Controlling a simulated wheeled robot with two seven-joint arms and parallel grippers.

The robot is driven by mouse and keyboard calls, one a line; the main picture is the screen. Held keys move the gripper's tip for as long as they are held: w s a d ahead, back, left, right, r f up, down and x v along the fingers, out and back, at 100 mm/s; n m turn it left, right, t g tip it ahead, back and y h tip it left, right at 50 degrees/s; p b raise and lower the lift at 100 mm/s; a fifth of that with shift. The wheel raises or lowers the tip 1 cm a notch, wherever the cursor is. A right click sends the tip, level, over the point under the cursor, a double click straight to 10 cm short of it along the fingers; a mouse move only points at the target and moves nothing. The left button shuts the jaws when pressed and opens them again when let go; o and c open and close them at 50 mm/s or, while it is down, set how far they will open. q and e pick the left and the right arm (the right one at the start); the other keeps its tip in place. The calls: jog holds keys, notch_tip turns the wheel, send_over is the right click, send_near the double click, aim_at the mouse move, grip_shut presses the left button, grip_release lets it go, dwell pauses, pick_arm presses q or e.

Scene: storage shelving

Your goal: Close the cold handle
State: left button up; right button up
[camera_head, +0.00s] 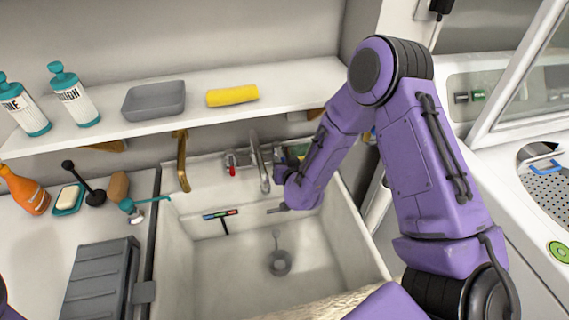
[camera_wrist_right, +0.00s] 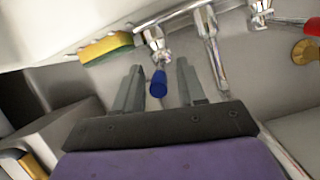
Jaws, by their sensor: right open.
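The cold handle (camera_wrist_right: 158,84) has a blue lever on a chrome valve and shows in the right wrist view, pointing toward my gripper. My right gripper (camera_wrist_right: 159,68) is open, with one grey finger on each side of the blue lever; I cannot tell whether either finger touches it. In the head view my right gripper (camera_head: 279,191) is beside the faucet, partly behind my own arm, and hides the blue lever. The chrome faucet spout (camera_head: 259,162) stands between it and the red handle (camera_head: 231,166). My left gripper is not in view.
The white sink (camera_head: 195,285) lies below, with a drain plug (camera_head: 279,262) and a small squeegee (camera_head: 222,217). A shelf (camera_head: 205,123) hangs above the faucet. A yellow-green sponge (camera_wrist_right: 107,48) sits near the cold valve. A grey case (camera_head: 100,275) is at left.

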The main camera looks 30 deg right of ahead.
jog(key=b+v, duration=0.1)
jog(key=v, duration=0.9)
jog(key=shift+s, duration=0.15)
jog(key=shift+a+r, duration=0.1)
